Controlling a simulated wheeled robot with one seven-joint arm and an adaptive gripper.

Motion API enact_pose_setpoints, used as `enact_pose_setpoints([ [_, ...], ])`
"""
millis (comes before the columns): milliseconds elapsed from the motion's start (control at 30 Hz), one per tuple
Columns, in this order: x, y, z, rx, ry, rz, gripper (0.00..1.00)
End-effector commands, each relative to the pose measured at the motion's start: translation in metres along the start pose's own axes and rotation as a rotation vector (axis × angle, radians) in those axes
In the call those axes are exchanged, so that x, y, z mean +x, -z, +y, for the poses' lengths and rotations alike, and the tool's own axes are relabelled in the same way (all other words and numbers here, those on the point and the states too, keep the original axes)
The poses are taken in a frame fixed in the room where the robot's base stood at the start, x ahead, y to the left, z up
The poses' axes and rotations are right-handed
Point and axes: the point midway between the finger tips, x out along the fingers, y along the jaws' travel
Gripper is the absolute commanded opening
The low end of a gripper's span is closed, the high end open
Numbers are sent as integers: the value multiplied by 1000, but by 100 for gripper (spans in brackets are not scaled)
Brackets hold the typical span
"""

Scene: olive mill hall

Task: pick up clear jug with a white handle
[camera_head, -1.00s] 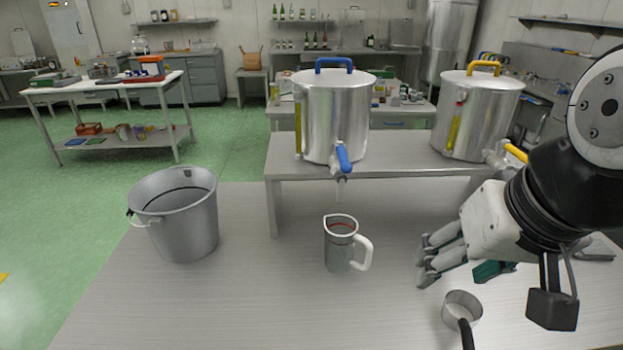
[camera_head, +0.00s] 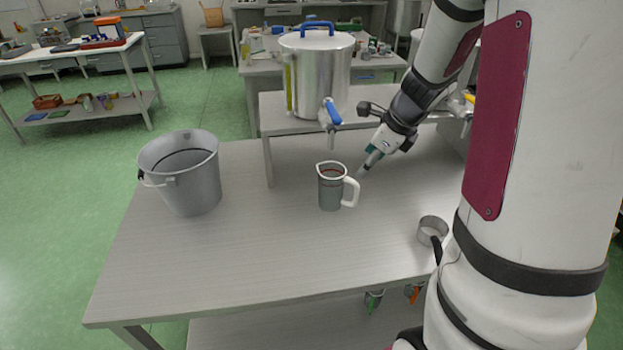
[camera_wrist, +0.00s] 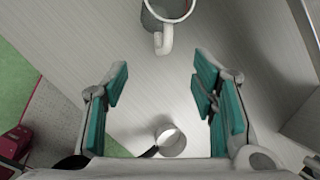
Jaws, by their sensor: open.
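The clear jug (camera_head: 331,190) with a white handle (camera_head: 352,191) stands upright on the metal table, with a red line near its rim. The handle points right in the head view. My gripper (camera_head: 367,169) is just right of and behind the handle, apart from it. In the wrist view my gripper (camera_wrist: 160,95) is open and empty, with teal pads spread wide. There the jug (camera_wrist: 170,8) is at the top edge, partly cut off, and its handle (camera_wrist: 164,38) points down toward the gap between the fingers.
A grey bucket (camera_head: 187,180) stands on the table's left. A steel tank (camera_head: 318,80) with a blue-handled tap sits on a raised shelf (camera_head: 285,116) behind the jug. A small round pan (camera_head: 432,226) lies front right. The table front (camera_head: 250,260) is clear.

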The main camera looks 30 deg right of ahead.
Motion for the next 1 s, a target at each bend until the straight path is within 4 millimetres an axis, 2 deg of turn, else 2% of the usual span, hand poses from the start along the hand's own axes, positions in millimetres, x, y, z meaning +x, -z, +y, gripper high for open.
enact_pose_setpoints([
  [167,24,2,-2,20,-1,5,53],
  [400,69,2,-2,17,-1,4,53],
  [500,80,2,-2,16,0,3,53],
  [767,97,2,-4,13,0,4,53],
  [1000,130,0,-9,14,-1,4,53],
])
